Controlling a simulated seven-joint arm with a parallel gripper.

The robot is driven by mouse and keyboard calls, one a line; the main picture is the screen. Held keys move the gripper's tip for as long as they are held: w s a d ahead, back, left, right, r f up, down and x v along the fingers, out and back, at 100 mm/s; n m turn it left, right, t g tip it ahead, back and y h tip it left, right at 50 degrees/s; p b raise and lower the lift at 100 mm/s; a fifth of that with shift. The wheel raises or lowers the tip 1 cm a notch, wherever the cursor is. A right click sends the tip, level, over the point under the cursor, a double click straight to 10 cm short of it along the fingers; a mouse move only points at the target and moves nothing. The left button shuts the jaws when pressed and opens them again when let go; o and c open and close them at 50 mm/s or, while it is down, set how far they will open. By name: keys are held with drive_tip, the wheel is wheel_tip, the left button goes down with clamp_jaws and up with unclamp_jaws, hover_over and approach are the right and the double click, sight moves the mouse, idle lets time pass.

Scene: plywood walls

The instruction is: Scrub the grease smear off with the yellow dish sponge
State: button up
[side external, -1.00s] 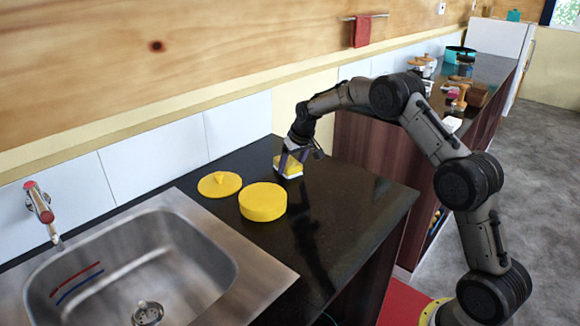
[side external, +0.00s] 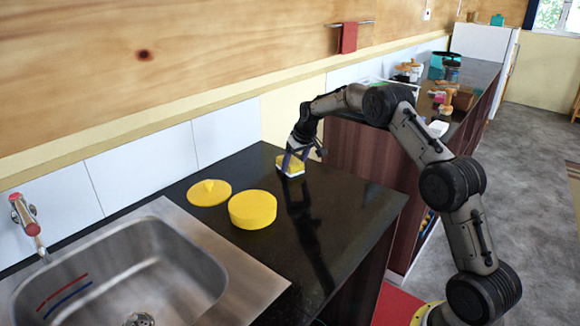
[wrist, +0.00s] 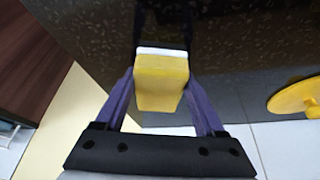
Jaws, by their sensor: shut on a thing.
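The yellow dish sponge (side external: 290,165) has a white layer on one face. It is at the dark countertop near its back right corner, and I cannot tell whether it touches the surface. My gripper (side external: 291,160) is shut on it. In the wrist view the sponge (wrist: 162,80) sits between the two purple fingers of my gripper (wrist: 160,75), with its white layer at the far edge. I cannot make out a grease smear in either view; the sponge and my gripper cover part of the counter there.
A yellow round pot (side external: 252,210) and a yellow lid (side external: 209,193) stand on the countertop (side external: 330,215) left of my gripper. The lid's edge shows in the wrist view (wrist: 297,97). A steel sink (side external: 180,250) is at the left. The front right of the counter is clear.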

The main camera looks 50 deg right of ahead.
sight(276, 181)
drive_tip(key=shift+s+a+f, duration=0.1)
drive_tip(key=shift+a+f, duration=0.05)
drive_tip(key=shift+a, duration=3.75)
drive_tip(key=shift+d+r, duration=0.1)
drive_tip(key=shift+r, duration=3.1)
wheel_tip(276, 181, up, 3)
drive_tip(key=shift+f, duration=0.1)
